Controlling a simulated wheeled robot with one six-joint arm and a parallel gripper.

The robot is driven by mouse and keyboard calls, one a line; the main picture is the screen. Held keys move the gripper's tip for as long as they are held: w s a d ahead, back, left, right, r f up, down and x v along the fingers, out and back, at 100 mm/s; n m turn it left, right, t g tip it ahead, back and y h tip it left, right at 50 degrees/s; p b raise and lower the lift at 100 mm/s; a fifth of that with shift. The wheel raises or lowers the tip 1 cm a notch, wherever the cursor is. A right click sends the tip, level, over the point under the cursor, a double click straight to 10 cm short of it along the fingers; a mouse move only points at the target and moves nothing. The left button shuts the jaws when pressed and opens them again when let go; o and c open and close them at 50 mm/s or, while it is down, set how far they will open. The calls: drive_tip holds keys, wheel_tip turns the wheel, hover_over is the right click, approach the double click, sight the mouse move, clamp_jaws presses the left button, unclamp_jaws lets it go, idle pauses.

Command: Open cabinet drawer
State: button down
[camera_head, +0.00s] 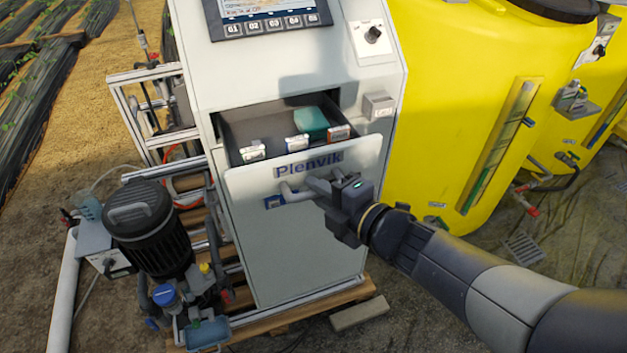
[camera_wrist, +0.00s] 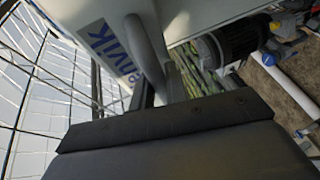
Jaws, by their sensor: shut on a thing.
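The grey cabinet (camera_head: 290,255) stands in the middle of the head view. Its drawer (camera_head: 262,172), with a white front marked "Plenvik", is pulled out, and its inside shows from above. A teal item (camera_head: 311,122) and several small white boxes lie in the drawer. A grey bar handle (camera_head: 292,193) sits on the drawer front. My gripper (camera_head: 326,187) is shut on the right part of this handle.
A black pump (camera_head: 150,232) stands to the left of the cabinet, beside metal framing. Yellow tanks (camera_head: 455,100) stand to the right. A wooden pallet (camera_head: 290,318) lies under the cabinet, with a loose block (camera_head: 359,313) in front. The ground at front right is mostly clear.

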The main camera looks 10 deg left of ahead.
drive_tip(key=shift+s+d, duration=0.1)
drive_tip(key=shift+s, duration=0.05)
drive_tip(key=c, duration=1.4)
unclamp_jaws()
drive_tip(key=p+v, duration=0.2)
drive_tip(key=v, duration=0.8)
drive_tip(key=shift+s+d, duration=0.2)
drive_tip(key=shift+d, duration=0.05)
drive_tip(key=shift+b+x, duration=1)
drive_tip(key=shift+x, duration=4.4)
